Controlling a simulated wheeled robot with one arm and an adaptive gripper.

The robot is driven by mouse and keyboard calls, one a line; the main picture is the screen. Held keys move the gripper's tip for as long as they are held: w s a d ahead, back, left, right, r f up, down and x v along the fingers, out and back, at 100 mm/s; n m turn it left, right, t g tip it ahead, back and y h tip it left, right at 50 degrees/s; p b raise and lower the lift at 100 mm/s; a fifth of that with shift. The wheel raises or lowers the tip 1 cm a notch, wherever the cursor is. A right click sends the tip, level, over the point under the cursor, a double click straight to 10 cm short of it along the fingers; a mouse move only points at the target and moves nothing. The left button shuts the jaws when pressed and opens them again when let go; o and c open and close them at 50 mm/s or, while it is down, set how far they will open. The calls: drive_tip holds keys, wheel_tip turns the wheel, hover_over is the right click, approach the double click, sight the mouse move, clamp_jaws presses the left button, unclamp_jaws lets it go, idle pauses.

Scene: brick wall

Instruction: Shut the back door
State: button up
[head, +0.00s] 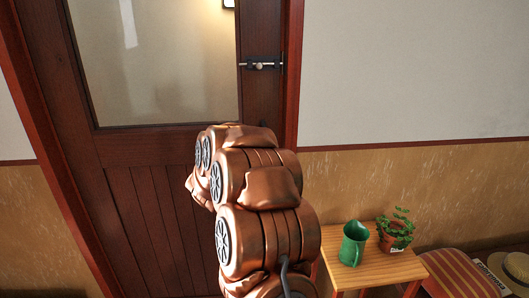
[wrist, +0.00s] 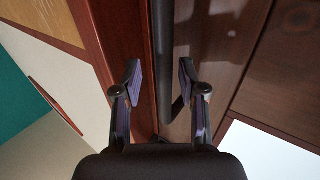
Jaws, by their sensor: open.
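The back door (head: 160,210) is dark brown wood with a large frosted glass pane. In the head view it stands within or close to its red-brown frame (head: 292,80); I cannot tell whether a gap remains. A dark metal bolt (head: 262,66) sits at its right edge beside the pane. My gripper (wrist: 160,78) is hidden behind my copper arm in the head view. In the wrist view it is open, one finger each side of a dark bar handle (wrist: 167,50) on the door (wrist: 215,40). I cannot tell whether either finger touches the bar.
A small wooden table (head: 385,270) stands right of the door, with a green pitcher (head: 353,243) and a potted plant (head: 395,235). A striped cushion (head: 462,272) and a straw hat (head: 517,270) lie further right. A wall lamp (head: 229,4) shows at the top.

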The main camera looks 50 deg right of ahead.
drive_tip(key=s+a, duration=0.1)
drive_tip(key=a, duration=1)
drive_tip(key=shift+s+a, duration=0.4)
